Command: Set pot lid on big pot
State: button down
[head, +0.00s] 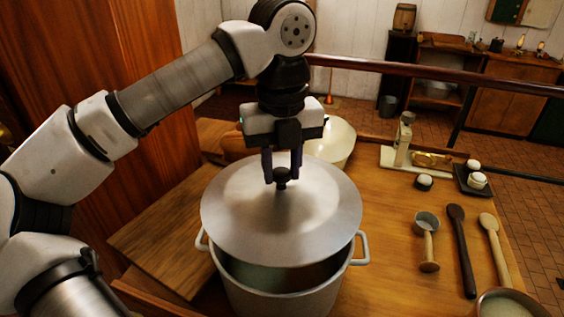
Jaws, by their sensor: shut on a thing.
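The pot lid (240,218) is a wide round metal disc with a small dark knob (281,184) at its middle. My gripper (282,178) points down from above and is shut on the knob. The big pot (278,301) is a metal pot with two side handles, standing at the front of the wooden table. The lid is above the pot and covers most of its mouth. A dark gap shows at the pot's near side, where the inside is visible. Whether the lid's far edge touches the rim is hidden.
A pale bowl (338,143) stands just behind the lid. A ladle-like tool (428,240), a dark spoon (462,250) and a light spoon (495,250) lie to the right. A scale-like device (403,140) and a dark tray (473,180) stand at the back right. Table between pot and tools is clear.

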aim_at(282, 188)
jog(key=shift+f+b, duration=2.25)
jog(key=shift+f, duration=1.05)
jog(key=shift+f+b, duration=0.15)
jog(key=shift+b, duration=0.2)
jog(key=shift+f, duration=0.25)
jog(key=shift+f+b, duration=0.15)
jog(key=shift+b, duration=0.35)
jog(key=c, duration=1)
grip_release()
